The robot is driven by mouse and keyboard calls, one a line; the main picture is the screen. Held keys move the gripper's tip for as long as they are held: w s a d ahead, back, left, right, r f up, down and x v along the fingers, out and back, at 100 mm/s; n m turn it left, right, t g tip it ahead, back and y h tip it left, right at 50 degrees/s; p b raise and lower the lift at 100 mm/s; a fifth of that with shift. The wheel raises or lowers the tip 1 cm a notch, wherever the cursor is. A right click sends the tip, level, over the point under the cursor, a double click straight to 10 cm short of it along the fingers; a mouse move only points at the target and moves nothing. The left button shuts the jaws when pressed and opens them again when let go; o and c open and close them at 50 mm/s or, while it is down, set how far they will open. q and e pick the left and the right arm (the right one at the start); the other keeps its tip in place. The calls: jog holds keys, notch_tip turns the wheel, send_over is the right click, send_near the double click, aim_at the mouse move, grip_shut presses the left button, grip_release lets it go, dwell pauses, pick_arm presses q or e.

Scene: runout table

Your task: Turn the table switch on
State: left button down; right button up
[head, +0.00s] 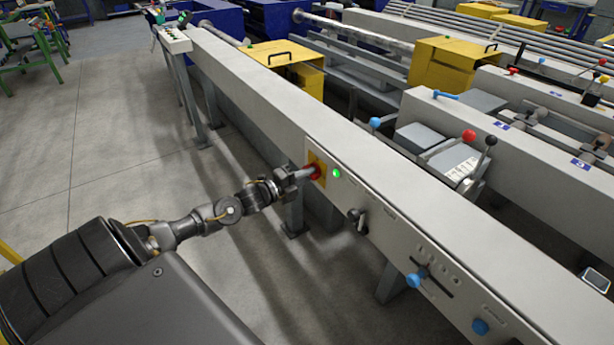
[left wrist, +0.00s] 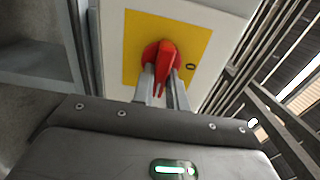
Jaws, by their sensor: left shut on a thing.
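The table switch is a red rotary handle (head: 315,172) on a yellow plate (head: 318,166) on the front face of the long grey runout table (head: 250,90). In the left wrist view the red handle (left wrist: 160,62) stands in the middle of the yellow plate (left wrist: 190,40). My left gripper (head: 305,174) reaches it from the left, and its two fingers (left wrist: 162,92) are closed around the handle's lower part. A green lamp (head: 337,173) is lit just right of the plate. My right gripper is not in view.
A black rotary knob (head: 357,220) and blue knobs (head: 414,281) sit farther right on the same face. Levers with red and black balls (head: 469,136) stand behind the table. A small control box (head: 174,40) is at its far end.

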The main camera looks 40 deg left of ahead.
pick_arm(q)
jog(key=shift+f, duration=0.1)
jog(key=c, duration=1.5)
grip_release()
jog(key=shift+c, duration=0.2)
jog(key=shift+o, duration=0.7)
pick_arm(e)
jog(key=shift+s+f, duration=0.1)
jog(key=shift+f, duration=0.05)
pick_arm(q)
jog(key=v, duration=1.1)
jog(key=shift+p, duration=0.3)
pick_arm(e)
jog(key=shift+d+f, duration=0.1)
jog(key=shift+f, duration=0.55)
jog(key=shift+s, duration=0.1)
